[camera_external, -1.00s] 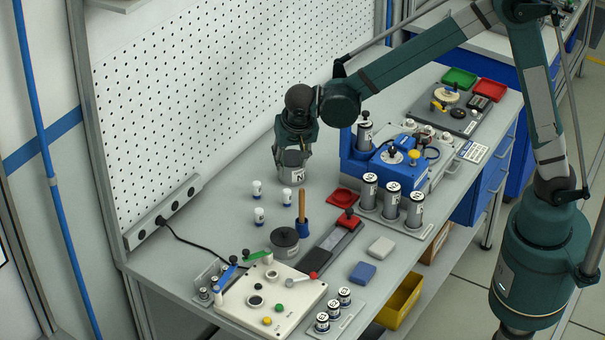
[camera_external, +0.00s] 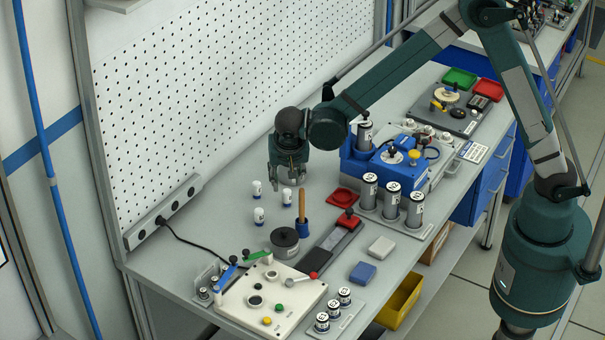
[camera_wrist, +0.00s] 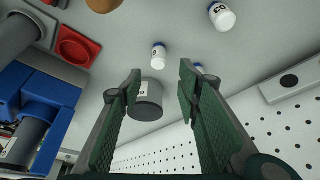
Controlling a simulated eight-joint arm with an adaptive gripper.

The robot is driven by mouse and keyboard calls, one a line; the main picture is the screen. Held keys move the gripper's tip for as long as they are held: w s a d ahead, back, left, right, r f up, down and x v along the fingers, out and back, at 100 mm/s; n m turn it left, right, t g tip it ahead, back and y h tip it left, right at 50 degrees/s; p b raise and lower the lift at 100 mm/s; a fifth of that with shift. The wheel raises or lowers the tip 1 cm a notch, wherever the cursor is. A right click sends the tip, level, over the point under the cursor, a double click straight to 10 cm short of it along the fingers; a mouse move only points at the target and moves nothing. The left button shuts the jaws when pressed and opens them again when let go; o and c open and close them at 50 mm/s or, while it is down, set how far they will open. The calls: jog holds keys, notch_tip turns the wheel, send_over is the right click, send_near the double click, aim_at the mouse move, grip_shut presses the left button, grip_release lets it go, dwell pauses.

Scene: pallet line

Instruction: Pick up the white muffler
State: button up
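My gripper (camera_external: 289,178) points down over the back of the bench, its fingers apart. In the wrist view, a grey cylinder with a white label (camera_wrist: 148,103) shows between and beyond the open fingertips (camera_wrist: 159,78), with a clear gap on the right. In the external view the fingers largely cover this cylinder. Which piece is the white muffler is not clear.
A red tray (camera_external: 343,196) and a blue fixture (camera_external: 361,168) stand to the right. A perforated panel (camera_external: 220,110) rises behind. A dark round can (camera_external: 285,240) stands in front.

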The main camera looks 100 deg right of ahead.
aim_at(287, 191)
jog(key=shift+x, duration=1.25)
jog(key=shift+x, duration=2.6)
jog(key=shift+s+a+f, duration=0.1)
jog(key=shift+a, duration=0.1)
jog(key=shift+c, duration=0.5)
jog(key=c, duration=0.9)
